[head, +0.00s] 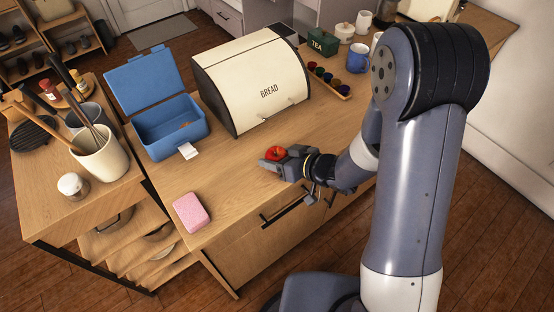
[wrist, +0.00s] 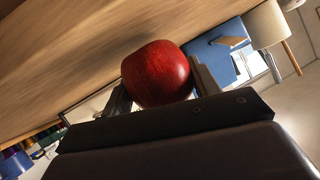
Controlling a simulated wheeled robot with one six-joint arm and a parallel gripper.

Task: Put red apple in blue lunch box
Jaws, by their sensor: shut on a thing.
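The red apple (head: 277,153) is held between the fingers of my gripper (head: 276,161), near the front edge of the wooden counter. In the wrist view the apple (wrist: 157,72) sits between the two dark fingers of my gripper (wrist: 160,88). I cannot tell whether the apple touches the counter. The blue lunch box (head: 176,144) stands open on the counter, to the left of my gripper, its lid (head: 144,78) tilted up at the back. Something small and brown lies inside it. A white tag hangs at its front.
A cream bread box (head: 250,80) stands behind my gripper, right of the lunch box. A pink sponge-like block (head: 191,212) lies at the front left. A white utensil crock (head: 100,157) stands left of the lunch box. The counter between my gripper and the lunch box is clear.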

